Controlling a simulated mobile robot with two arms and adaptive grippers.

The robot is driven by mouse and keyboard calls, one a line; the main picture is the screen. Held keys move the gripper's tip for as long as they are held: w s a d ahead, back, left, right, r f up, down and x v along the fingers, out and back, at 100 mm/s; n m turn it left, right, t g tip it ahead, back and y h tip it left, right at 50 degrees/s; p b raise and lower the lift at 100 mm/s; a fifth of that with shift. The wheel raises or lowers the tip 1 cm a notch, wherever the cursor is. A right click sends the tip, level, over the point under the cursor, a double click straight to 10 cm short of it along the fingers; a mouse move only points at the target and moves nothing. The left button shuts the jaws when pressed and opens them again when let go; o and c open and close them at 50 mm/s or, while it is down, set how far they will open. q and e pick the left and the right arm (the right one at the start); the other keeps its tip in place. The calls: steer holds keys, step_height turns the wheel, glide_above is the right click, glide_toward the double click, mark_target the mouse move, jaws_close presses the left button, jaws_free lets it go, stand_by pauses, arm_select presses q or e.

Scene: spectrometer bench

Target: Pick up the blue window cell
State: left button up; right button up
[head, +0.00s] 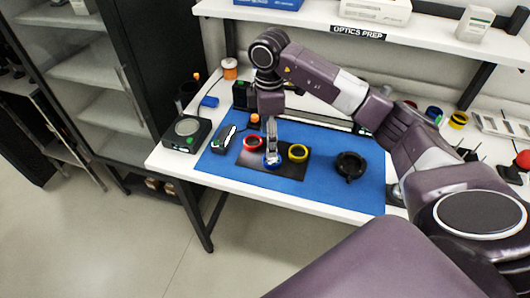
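The blue window cell (273,165) lies on a dark pad (285,177), between a red ring-shaped cell (253,143) and a yellow ring-shaped cell (298,153). My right gripper (272,158) points down directly at the blue cell and hides much of it. Its fingertips are at or just above the cell; I cannot tell whether they touch it. The fingers overlap from this angle, so their opening does not show. My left gripper is not in view.
A blue mat (340,195) covers the bench front. A black ring-shaped part (350,165) stands right of the pad. A dark handheld device (225,138) and a box with a round plate (186,133) are left. A shelf (300,17) overhangs the back.

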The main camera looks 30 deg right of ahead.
mark_target(271, 160)
steer(key=f+p, duration=0.1)
steer(key=s+f+p, duration=0.1)
steer(key=f, duration=0.1)
steer(key=shift+s+d+f, duration=0.1)
steer(key=shift+s+f, duration=0.1)
steer(key=shift+f, duration=0.1)
steer(key=f, duration=0.1)
steer(key=f+p, duration=0.1)
steer(key=shift+w+f, duration=0.25)
steer(key=shift+f, duration=0.4)
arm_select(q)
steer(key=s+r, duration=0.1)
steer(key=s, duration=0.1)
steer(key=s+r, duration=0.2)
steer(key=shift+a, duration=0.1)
arm_select(e)
steer(key=c, duration=1.2)
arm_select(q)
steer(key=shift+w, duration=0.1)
arm_select(e)
steer(key=shift+r, duration=0.1)
steer(key=shift+c, duration=0.2)
